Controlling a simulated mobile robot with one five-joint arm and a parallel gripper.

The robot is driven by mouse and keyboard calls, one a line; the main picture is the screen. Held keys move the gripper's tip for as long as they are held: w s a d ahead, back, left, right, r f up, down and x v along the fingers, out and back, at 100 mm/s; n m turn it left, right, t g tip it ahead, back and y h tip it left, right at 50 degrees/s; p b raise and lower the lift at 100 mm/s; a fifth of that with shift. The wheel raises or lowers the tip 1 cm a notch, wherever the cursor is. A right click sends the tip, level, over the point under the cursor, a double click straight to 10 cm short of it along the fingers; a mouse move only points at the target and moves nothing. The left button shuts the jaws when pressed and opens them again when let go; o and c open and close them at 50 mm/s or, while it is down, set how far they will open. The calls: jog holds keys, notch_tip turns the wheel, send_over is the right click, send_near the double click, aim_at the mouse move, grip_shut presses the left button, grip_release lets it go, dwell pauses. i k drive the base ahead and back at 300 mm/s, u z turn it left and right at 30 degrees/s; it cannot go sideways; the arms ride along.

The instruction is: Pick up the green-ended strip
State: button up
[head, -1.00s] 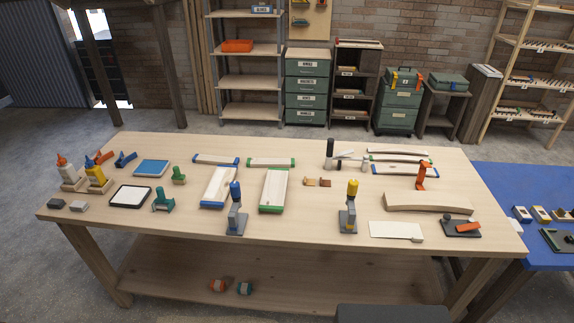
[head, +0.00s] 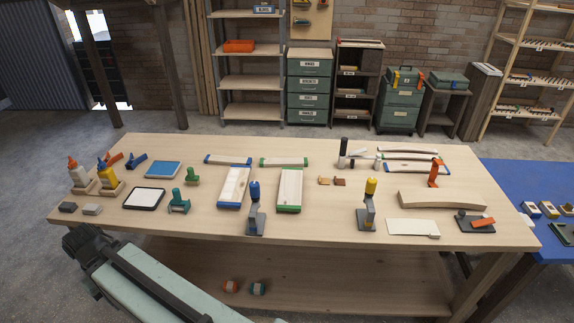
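A short pale wood strip with green ends (head: 284,162) lies flat near the back middle of the workbench. A wider pale board with green ends (head: 289,190) lies in front of it, apart from it. At the back right, a thin pale piece with green at its ends (head: 408,157) lies among other strips, partly hidden. My gripper cannot be made out; only a teal and black part of my arm shows at the lower left, in front of the bench.
A blue-ended strip (head: 228,160) lies left of the green-ended strip, with a blue-ended board (head: 233,187) in front. Upright tools with blue (head: 255,208) and yellow (head: 368,205) tops stand near the front. Glue bottles (head: 108,176) stand at left.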

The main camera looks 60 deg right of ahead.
aim_at(296, 161)
jog(key=z, duration=0.05)
jog(key=i, duration=1)
